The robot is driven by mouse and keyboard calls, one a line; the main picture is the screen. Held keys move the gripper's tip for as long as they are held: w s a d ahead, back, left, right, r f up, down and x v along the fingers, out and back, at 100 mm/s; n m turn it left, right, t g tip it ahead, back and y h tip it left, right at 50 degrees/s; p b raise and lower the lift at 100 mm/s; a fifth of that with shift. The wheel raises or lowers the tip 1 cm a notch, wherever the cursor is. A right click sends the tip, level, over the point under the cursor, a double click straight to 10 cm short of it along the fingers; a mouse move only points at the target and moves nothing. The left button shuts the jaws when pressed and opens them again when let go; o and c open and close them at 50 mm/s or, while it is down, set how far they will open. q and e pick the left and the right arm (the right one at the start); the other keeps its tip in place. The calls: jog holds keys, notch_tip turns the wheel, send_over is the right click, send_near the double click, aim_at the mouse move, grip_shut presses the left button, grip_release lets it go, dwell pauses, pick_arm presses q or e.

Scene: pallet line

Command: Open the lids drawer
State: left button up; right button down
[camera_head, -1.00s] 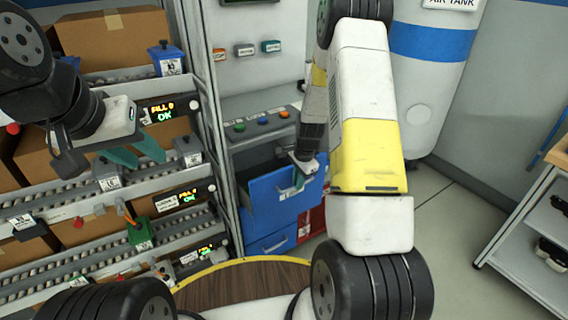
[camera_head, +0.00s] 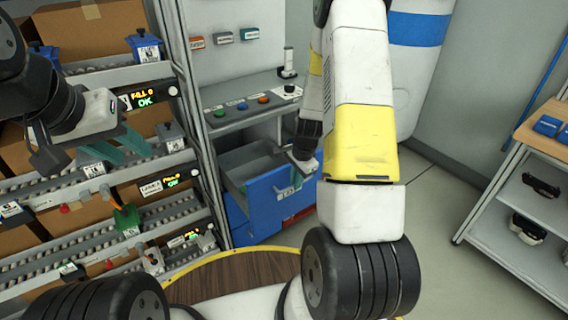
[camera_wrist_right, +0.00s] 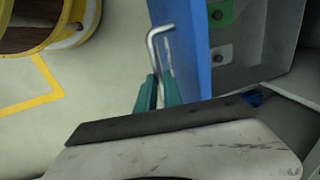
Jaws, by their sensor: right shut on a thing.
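The lids drawer is a blue-fronted drawer (camera_head: 262,204) under the grey counter in the head view. It stands pulled out, with its grey inside showing; the lettering on its front is partly covered. My right gripper (camera_head: 297,186) is at the drawer's front. In the right wrist view, the green fingers (camera_wrist_right: 158,92) are shut on the metal bar handle (camera_wrist_right: 153,45) beside the blue front panel (camera_wrist_right: 196,60). My left gripper (camera_head: 126,148) has its green fingers apart and empty, in front of the roller shelves, away from the drawer.
Roller shelves (camera_head: 75,185) with cardboard boxes stand at left. The counter (camera_head: 240,112) carries several coloured buttons. A round wooden top with a yellow rim (camera_head: 235,270) is close below the drawer. A shelf table (camera_head: 500,195) stands at right. The floor between is clear.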

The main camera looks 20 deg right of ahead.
jog(key=c, duration=1.5)
grip_release()
jog(key=shift+s+d+r, duration=0.1)
jog(key=shift+s+r, duration=0.15)
jog(key=shift+r, duration=1.05)
jog(key=shift+s+d+r, duration=0.1)
jog(key=shift+s+r, duration=0.1)
jog(key=shift+r, duration=1.05)
jog(key=shift+s+r, duration=0.25)
jog(key=shift+r, duration=1.05)
jog(key=shift+r, duration=0.1)
jog(key=s+a+r+n+t, duration=0.1)
jog(key=s+a+r+n, duration=0.2)
jog(key=r, duration=0.4)
jog(key=s+a+r+n+t+y, duration=0.1)
jog(key=s+a+r+n, duration=0.2)
jog(key=r, duration=0.5)
jog(key=s+a+r+n+t, duration=0.1)
jog(key=s+r+n, duration=0.35)
jog(key=r, duration=0.25)
jog(key=s+r+n, duration=0.1)
jog(key=s, duration=0.2)
jog(key=s+a+r+n, duration=0.1)
jog(key=s+r+n, duration=0.1)
jog(key=s, duration=0.1)
jog(key=s+a+r+n+t, duration=0.1)
jog(key=s+r, duration=0.1)
jog(key=s, duration=0.1)
jog(key=shift+s, duration=0.4)
